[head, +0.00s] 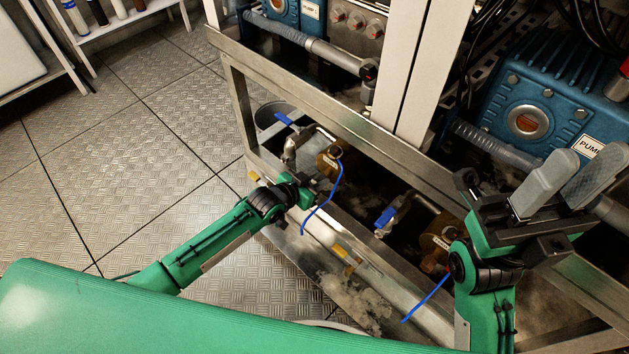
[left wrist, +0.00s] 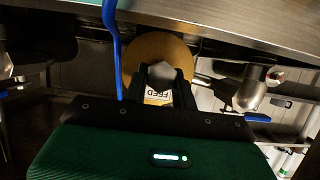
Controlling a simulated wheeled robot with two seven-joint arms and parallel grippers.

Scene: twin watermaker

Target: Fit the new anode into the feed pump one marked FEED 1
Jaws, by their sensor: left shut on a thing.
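A brass-coloured round pump (head: 326,162) sits low in the frame's left bay. In the left wrist view its round face (left wrist: 142,50) fills the upper middle, with an upside-down FEED label (left wrist: 157,96); its number is not readable. My left gripper (head: 306,188) is right at this pump. In the left wrist view its dark fingers (left wrist: 164,80) are shut on a small grey angular piece, apparently the anode (left wrist: 157,71), in front of the pump face. Its far end is hidden, so I cannot tell whether it is inserted. My right gripper (head: 566,190) is open and empty, its grey fingers apart.
A second brass pump (head: 440,240) sits in the right bay. Blue-handled valves (head: 385,217) and blue cords (head: 338,189) hang close by. The steel frame rail (head: 300,98) runs above the pumps. A large blue pump (head: 530,115) stands upper right. The floor at left is clear.

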